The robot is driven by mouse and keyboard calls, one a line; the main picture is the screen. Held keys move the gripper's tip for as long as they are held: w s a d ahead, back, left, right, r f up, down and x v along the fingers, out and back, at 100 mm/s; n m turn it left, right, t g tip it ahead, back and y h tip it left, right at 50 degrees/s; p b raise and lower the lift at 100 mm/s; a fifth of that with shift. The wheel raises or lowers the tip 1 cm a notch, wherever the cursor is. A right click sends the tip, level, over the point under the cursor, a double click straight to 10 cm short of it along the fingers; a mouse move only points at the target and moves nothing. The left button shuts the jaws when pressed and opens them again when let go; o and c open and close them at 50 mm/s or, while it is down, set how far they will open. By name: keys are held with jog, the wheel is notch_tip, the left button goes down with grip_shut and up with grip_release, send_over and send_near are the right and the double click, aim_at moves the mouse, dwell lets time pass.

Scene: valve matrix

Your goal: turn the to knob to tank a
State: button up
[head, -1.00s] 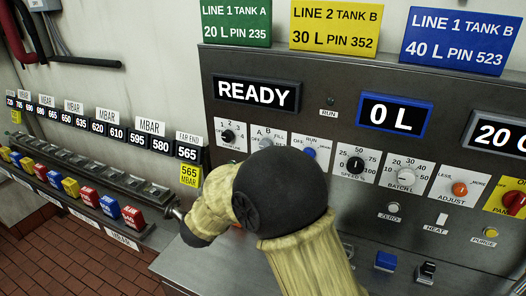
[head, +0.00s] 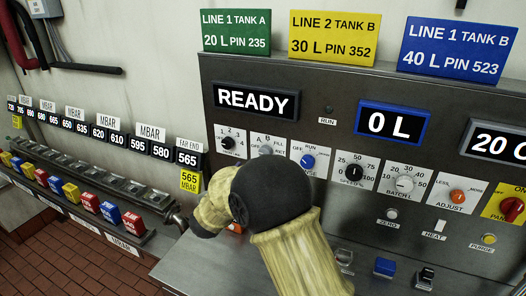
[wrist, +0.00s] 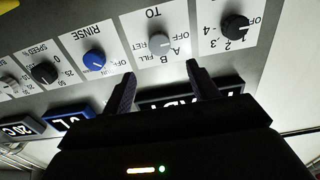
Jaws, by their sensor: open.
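The TO knob (wrist: 160,43) is a small grey dial on a white plate marked OFF, A, B and FILL. It shows upside down in the wrist view; which mark it points at is too small to tell. In the head view the knob (head: 265,150) sits just above my arm, between the tank knob and the blue RINSE knob. My gripper (wrist: 161,72) is open and empty. Its two dark fingers point towards the panel, one on either side of the knob in the picture, with the tips short of it.
The black numbered knob (wrist: 236,27) and blue RINSE knob (wrist: 94,59) flank the TO knob closely. The READY display (head: 256,99) is above it. A steel ledge (head: 190,265) juts out below the panel. Coloured switches (head: 110,212) line the left wall.

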aim_at(263, 152)
jog(key=p+x, duration=0.2)
jog(key=x, duration=0.9)
jog(key=shift+p, duration=0.4)
jog(key=shift+a, duration=0.1)
jog(key=shift+c, duration=0.2)
jog(key=c, duration=1)
